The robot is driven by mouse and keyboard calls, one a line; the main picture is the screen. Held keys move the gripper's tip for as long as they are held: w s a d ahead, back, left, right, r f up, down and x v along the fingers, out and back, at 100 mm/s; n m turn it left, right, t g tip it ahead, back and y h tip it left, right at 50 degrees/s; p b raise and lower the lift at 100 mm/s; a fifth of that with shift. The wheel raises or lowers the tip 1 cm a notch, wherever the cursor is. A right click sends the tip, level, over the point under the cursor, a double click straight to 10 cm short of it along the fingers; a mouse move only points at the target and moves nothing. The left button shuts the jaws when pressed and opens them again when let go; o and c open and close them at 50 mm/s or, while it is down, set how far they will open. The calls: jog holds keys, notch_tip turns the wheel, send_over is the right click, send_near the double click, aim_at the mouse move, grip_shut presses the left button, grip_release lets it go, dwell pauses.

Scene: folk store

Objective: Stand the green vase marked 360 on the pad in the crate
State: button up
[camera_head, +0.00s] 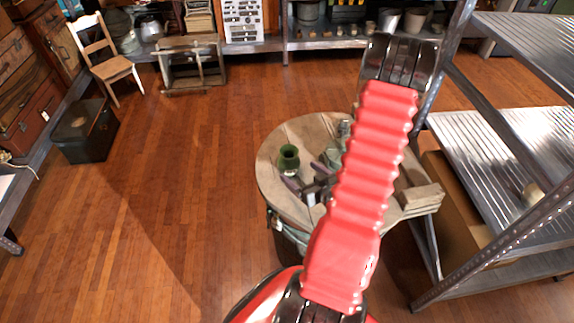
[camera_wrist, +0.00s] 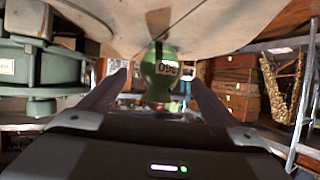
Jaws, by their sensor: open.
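The green vase (camera_head: 289,157) stands on the round wooden table (camera_head: 275,183). In the wrist view the vase (camera_wrist: 164,88) shows upside down, with its label reading 360, between and beyond my fingers. My gripper (camera_head: 305,173) is open and empty, low over the table and close to the vase; it also shows in the wrist view (camera_wrist: 157,82). A wooden crate (camera_head: 421,198) is at the table's right side, largely hidden behind my red arm. The pad is not visible.
A grey-green metal object (camera_wrist: 40,65) stands on the table beside my gripper, partly behind my arm in the head view. Metal shelving (camera_head: 480,150) stands close on the right. Open wooden floor (camera_head: 170,170) lies to the left.

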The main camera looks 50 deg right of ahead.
aim_at(294, 168)
jog(key=x, duration=0.7)
jog(key=shift+w, duration=0.15)
jog(key=shift+x, duration=2.65)
jog(key=shift+w+r, duration=0.1)
jog(key=shift+r, duration=0.1)
jog(key=c, duration=1.4)
jog(key=shift+r, duration=0.2)
